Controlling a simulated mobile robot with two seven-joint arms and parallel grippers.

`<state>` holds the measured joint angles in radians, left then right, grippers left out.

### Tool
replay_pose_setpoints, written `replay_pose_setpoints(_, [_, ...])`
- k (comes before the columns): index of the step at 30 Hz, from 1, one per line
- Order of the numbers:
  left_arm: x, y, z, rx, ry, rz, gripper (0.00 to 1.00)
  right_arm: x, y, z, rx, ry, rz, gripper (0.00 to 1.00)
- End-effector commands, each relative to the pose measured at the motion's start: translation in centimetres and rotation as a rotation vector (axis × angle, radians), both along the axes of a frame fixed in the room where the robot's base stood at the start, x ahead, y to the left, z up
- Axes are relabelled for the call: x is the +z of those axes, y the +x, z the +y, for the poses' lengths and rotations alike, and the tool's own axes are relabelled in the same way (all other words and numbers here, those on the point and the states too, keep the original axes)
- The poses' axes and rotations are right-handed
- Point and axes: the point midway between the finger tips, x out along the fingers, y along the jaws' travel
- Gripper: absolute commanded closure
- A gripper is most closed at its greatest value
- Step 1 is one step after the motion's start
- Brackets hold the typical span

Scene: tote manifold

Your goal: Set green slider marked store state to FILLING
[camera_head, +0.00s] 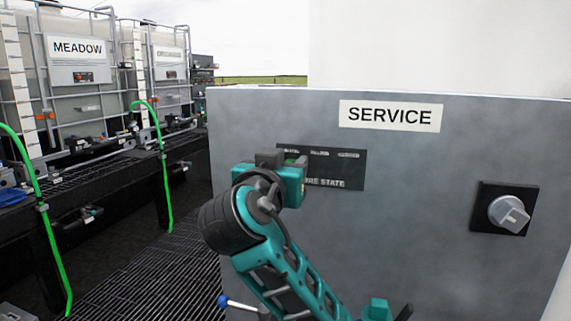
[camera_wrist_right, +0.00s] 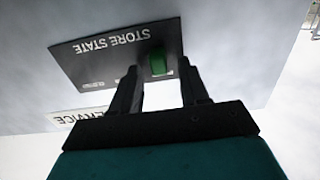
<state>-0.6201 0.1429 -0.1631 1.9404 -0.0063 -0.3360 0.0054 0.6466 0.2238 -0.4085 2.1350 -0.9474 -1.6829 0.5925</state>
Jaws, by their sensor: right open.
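The dark STORE STATE plate (camera_head: 340,168) is on the grey SERVICE panel (camera_head: 420,225). In the head view my right gripper (camera_head: 288,160) covers its left part. In the right wrist view the plate (camera_wrist_right: 100,60) appears upside down, with the green slider (camera_wrist_right: 157,62) near its right end. My right gripper (camera_wrist_right: 159,72) is open, its two dark fingers pointing at the plate with the slider between their tips in the picture. I cannot tell whether they touch it. The small position labels are too blurred or covered to read fully. My left gripper is not in view.
A grey rotary knob (camera_head: 508,214) on a black square is at the panel's right. The SERVICE sign (camera_head: 390,116) is above the plate. To the left are the MEADOW tank (camera_head: 80,75), green hoses (camera_head: 163,160) and a dark floor grating (camera_head: 150,275).

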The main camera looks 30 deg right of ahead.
Motion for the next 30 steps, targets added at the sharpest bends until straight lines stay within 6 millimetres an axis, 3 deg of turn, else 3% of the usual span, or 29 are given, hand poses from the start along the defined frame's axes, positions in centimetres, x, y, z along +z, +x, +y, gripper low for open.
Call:
replay_pose_setpoints(6, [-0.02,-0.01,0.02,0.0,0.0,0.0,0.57,0.0,0.02,-0.01,0.0,0.0,0.0,0.55])
replay_pose_setpoints(20, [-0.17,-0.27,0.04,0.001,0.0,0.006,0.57,-0.01,-0.01,0.02,0.0,0.0,0.0,0.99])
replay_pose_setpoints(30, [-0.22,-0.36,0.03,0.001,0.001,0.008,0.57,-0.02,0.0,0.04,0.0,0.001,0.001,1.0])
